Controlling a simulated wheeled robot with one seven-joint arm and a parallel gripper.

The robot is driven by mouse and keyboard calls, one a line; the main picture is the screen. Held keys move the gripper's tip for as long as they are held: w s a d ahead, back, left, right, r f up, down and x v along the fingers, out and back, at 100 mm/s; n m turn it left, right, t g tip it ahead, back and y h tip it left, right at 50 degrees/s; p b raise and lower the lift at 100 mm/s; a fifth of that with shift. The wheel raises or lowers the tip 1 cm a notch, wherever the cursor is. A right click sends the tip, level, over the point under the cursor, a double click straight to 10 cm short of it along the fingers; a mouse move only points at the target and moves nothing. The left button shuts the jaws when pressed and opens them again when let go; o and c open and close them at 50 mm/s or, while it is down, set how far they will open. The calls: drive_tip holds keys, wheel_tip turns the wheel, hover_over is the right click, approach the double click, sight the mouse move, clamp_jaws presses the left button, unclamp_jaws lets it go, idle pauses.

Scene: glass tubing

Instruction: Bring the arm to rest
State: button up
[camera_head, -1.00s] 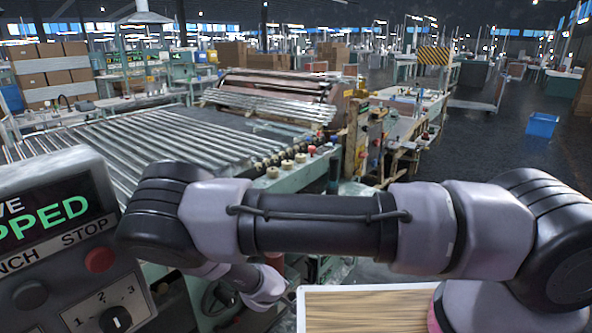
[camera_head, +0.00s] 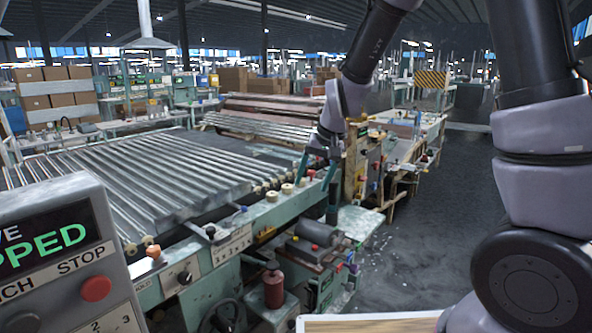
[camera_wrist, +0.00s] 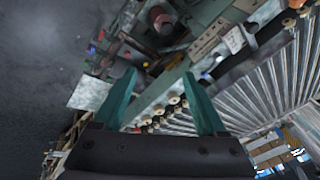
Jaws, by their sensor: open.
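My gripper (camera_head: 318,172) hangs in the air at the middle of the head view, pointing down, in front of the far end of the roller machine. Its two teal fingers stand apart with nothing between them. In the wrist view my gripper (camera_wrist: 160,88) shows the same wide gap, with the machine's edge and knobs seen below and beyond it. My raised arm fills the right side of the head view.
A control panel (camera_head: 60,255) with a red stop button (camera_head: 96,289) stands close at the left. The roller conveyor (camera_head: 150,180) lies behind it. A wooden board (camera_head: 370,324) is at the bottom edge. Dark floor (camera_head: 420,250) is open to the right.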

drive_tip(key=s+d+r+m+t, duration=0.2)
drive_tip(key=s+d+r, duration=0.3)
drive_tip(key=d+r, duration=0.75)
drive_tip(key=s+d+r+m+t, duration=0.1)
drive_tip(key=s+d+r, duration=0.3)
drive_tip(key=s, duration=0.2)
drive_tip(key=s+d+r+t+h, duration=0.1)
drive_tip(key=s+d+r, duration=0.3)
drive_tip(key=s, duration=0.2)
drive_tip(key=shift+s+m, duration=0.25)
drive_tip(key=shift+m, duration=0.15)
